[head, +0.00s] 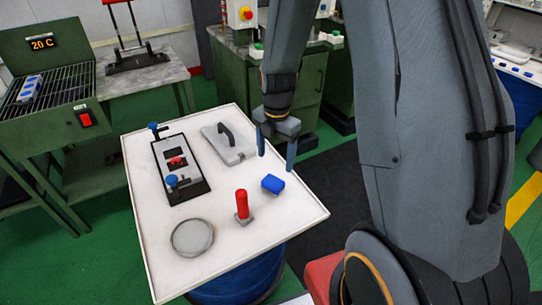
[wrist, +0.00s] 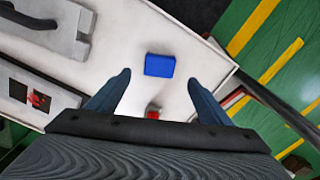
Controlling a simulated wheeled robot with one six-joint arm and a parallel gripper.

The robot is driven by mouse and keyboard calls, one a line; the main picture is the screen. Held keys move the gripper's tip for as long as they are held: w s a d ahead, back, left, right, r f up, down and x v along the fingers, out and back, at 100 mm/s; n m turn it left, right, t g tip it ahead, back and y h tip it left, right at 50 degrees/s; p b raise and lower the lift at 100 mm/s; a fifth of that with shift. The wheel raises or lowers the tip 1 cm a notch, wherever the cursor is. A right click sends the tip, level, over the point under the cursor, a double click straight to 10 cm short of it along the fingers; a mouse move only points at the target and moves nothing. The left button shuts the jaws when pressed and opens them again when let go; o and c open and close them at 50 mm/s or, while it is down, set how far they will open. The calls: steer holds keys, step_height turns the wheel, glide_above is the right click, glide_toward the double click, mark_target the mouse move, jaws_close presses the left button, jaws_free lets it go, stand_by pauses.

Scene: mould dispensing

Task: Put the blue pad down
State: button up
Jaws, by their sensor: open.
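The blue pad (head: 273,184) lies on the white tabletop (head: 290,215) near its right edge. In the wrist view the blue pad (wrist: 159,65) shows just beyond and between my fingertips, with nothing touching it. My gripper (head: 277,150) is open and empty above the table, behind the pad in the head view. In the wrist view the two blue-grey fingers of my gripper (wrist: 159,78) stand wide apart.
A red-handled stamp (head: 242,205) stands left of the pad, and a round grey dish (head: 192,237) lies at the front. A black-framed mould plate (head: 180,170) with blue knobs and a grey plate with a black handle (head: 229,143) lie farther back.

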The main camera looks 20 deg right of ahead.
steer(key=s+r+m, duration=0.5)
steer(key=s+m, duration=0.1)
steer(key=m, duration=0.6)
steer(key=s+r+m+t, duration=0.1)
steer(key=s+r+m, duration=0.5)
steer(key=m, duration=0.6)
steer(key=shift+s+a+m, duration=0.15)
steer(key=shift+s+m, duration=0.25)
steer(key=shift+s, duration=0.35)
steer(key=shift+f, duration=0.1)
steer(key=shift+s+a+r+t, duration=0.1)
steer(key=shift+s+r+t, duration=0.1)
steer(key=shift+s+t, duration=0.15)
